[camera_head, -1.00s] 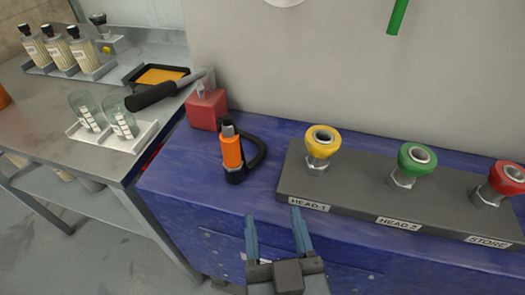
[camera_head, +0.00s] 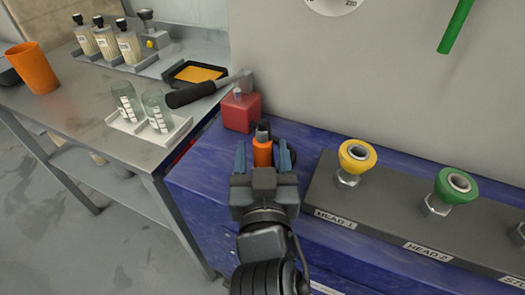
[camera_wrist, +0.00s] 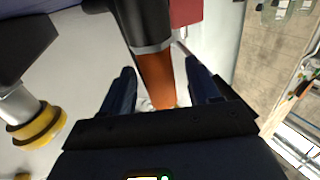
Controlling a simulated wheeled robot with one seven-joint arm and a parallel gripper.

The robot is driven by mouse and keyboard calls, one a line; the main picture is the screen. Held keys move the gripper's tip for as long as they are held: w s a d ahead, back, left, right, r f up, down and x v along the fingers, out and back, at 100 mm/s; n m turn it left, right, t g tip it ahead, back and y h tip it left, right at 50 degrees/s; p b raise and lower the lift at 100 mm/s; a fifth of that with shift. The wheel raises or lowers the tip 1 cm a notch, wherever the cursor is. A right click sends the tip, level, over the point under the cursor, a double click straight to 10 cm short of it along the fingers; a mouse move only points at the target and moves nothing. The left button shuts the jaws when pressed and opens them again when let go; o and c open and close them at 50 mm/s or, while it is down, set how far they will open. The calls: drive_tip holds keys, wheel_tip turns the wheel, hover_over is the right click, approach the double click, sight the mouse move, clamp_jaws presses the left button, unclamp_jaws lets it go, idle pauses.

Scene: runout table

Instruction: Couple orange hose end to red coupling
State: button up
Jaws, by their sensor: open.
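The orange hose end (camera_head: 262,152) stands upright on the blue cabinet top, with a grey metal tip and a dark lower part. My gripper (camera_head: 264,158) is open, with one finger on each side of the hose end in the head view. In the wrist view the orange body (camera_wrist: 157,80) lies between the two open fingers (camera_wrist: 163,88); I cannot tell whether they touch it. The black hose is mostly hidden by my gripper and arm. The red coupling is out of the head view now; only part of its STORE label (camera_head: 514,281) shows at the right edge.
A grey block (camera_head: 385,222) carries a yellow coupling (camera_head: 357,155) at HEAD 1 and a green coupling (camera_head: 453,186) at HEAD 2. A red block (camera_head: 241,111) stands just behind the hose end. A metal side table (camera_head: 95,135) with bottles and glasses is at the left.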

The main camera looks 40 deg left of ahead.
drive_tip(key=shift+w+a, duration=0.2)
drive_tip(key=shift+w, duration=0.05)
drive_tip(key=shift+c, duration=0.2)
drive_tip(key=c, duration=1)
clamp_jaws()
drive_tip(key=shift+r, duration=0.1)
